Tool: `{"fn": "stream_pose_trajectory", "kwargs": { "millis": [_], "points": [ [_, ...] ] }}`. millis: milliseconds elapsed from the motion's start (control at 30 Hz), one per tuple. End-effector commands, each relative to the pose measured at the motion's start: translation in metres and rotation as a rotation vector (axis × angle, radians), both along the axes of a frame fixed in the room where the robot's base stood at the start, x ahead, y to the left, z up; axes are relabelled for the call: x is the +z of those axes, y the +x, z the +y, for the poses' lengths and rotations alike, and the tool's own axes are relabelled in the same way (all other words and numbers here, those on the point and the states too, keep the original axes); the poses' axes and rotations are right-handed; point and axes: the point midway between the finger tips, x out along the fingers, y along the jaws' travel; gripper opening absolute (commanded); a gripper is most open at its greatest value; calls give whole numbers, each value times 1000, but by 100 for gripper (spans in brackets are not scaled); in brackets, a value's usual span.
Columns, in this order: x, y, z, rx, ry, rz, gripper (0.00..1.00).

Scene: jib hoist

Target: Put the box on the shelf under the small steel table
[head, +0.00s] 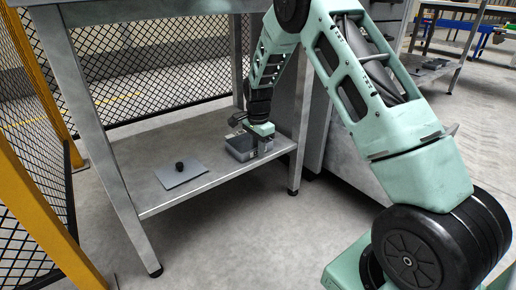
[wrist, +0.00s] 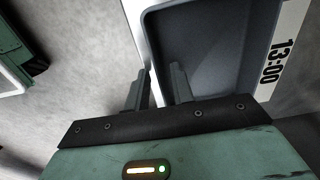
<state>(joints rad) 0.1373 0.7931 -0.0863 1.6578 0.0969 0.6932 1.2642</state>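The grey open-topped box (head: 237,150) appears to rest on the shelf (head: 143,163) under the small steel table (head: 92,130), near its right end. My gripper (head: 259,138) is at the box's right side. In the wrist view, the box's dark inside (wrist: 215,45) and a "13:00" label show. There my gripper (wrist: 158,78) has one finger outside the box's near wall and one inside it. A gap shows between the fingers, so they look open around the wall. The head view hides the fingertips.
A flat grey plate with a black knob (head: 181,173) lies on the shelf, left of the box. Table legs frame the shelf. Yellow posts with mesh fencing (head: 30,110) stand at the left, and a grey cabinet (head: 350,145) at the right. The floor in front is clear.

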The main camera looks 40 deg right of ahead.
Motion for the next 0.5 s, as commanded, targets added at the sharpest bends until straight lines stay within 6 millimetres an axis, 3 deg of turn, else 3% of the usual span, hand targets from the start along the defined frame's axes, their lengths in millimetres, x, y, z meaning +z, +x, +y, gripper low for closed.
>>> {"fn": "stream_pose_trajectory", "kwargs": {
  "millis": [167,500],
  "points": [
    [11,0,0,0,0,0,24],
    [63,0,0,1,1,0,24]
  ]
}}
